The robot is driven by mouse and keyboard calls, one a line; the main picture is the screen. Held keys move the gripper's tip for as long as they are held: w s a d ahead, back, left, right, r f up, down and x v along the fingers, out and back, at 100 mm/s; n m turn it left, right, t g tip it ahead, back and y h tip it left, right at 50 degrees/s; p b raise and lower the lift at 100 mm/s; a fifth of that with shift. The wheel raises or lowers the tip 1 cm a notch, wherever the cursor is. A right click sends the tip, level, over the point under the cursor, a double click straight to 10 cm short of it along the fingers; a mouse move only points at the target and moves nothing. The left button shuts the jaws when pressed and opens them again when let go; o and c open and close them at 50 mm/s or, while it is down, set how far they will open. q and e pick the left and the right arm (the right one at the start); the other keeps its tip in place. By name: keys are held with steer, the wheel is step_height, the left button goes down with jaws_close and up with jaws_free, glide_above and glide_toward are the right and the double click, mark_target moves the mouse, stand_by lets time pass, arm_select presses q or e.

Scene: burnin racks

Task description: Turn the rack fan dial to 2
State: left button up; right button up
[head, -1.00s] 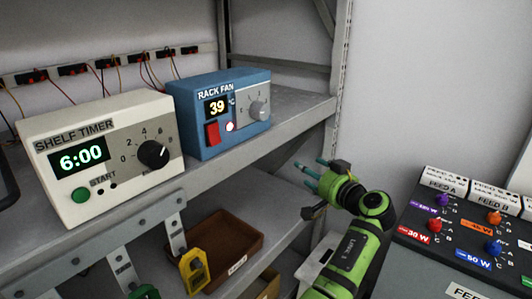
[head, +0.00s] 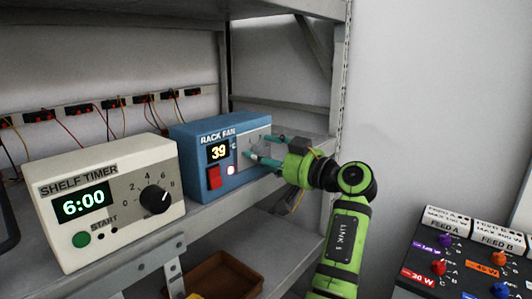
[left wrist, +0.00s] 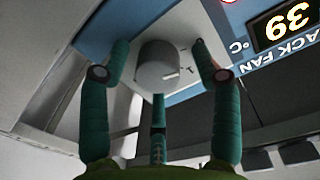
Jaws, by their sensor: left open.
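The blue rack fan box (head: 198,141) stands on the shelf; its display reads 39. Its grey dial (left wrist: 157,66) shows in the left wrist view, in front of a pale plate with tick marks. In the head view the dial is mostly hidden behind my fingers, and I cannot tell its setting. My left gripper (head: 266,149) is open at the dial. In the left wrist view its teal fingers (left wrist: 160,52) stand to either side of the dial, with a third below; gaps appear beside it, and contact cannot be told. My right gripper is not in view.
The cream shelf timer (head: 110,200), showing 6:00, stands left of the fan box. A metal rack post (head: 338,100) rises behind my arm. A feed panel (head: 455,255) with colored knobs lies at lower right. A brown tray (head: 228,272) sits on the lower shelf.

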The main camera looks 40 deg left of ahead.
arm_select(q)
steer(key=c, duration=1.1)
steer(key=shift+c, duration=0.2)
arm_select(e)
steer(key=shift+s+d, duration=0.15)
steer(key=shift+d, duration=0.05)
arm_select(q)
steer(key=shift+r, duration=0.1)
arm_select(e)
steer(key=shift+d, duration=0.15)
